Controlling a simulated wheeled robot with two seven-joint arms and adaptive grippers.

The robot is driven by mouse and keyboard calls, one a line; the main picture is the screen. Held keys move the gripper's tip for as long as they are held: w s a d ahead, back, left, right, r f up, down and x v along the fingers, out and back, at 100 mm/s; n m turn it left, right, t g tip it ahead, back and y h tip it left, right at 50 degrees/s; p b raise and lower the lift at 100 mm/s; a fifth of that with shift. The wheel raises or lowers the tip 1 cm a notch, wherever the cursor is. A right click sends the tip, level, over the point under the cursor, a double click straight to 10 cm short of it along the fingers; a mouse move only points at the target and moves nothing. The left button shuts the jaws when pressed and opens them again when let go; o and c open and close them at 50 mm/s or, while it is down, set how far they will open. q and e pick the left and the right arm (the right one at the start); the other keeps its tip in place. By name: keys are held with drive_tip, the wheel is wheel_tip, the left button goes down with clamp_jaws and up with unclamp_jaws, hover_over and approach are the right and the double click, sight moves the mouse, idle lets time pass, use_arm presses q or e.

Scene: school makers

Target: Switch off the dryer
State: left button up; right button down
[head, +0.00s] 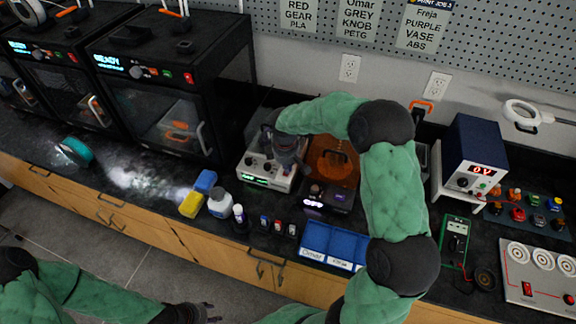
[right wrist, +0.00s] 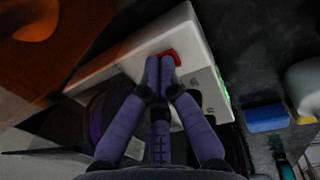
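A pale box-shaped device (head: 256,181) with a lit green display stands on the dark counter; I take it to be the dryer. In the right wrist view its pale casing (right wrist: 196,45) fills the middle, with a red switch (right wrist: 171,56) on it. The switch's on or off position cannot be told. My right gripper (head: 287,163) is over this device; in the right wrist view its fingertips (right wrist: 161,72) are together, empty, right at the red switch, apparently touching it. My left gripper (head: 205,315) is low at the bottom edge, away from the counter, partly cut off.
An orange-windowed unit (head: 333,163) with a purplish display stands right beside the device. Black printers (head: 165,85) stand to the left. A white bottle (head: 220,204), a yellow-blue sponge (head: 197,197) and a blue bin (head: 330,243) are in front. A blue power supply (head: 473,150) is at right.

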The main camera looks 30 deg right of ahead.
wheel_tip(320, 180, up, 12)
drive_tip(key=a, duration=0.1)
drive_tip(key=shift+s, duration=0.45)
idle(0.6)
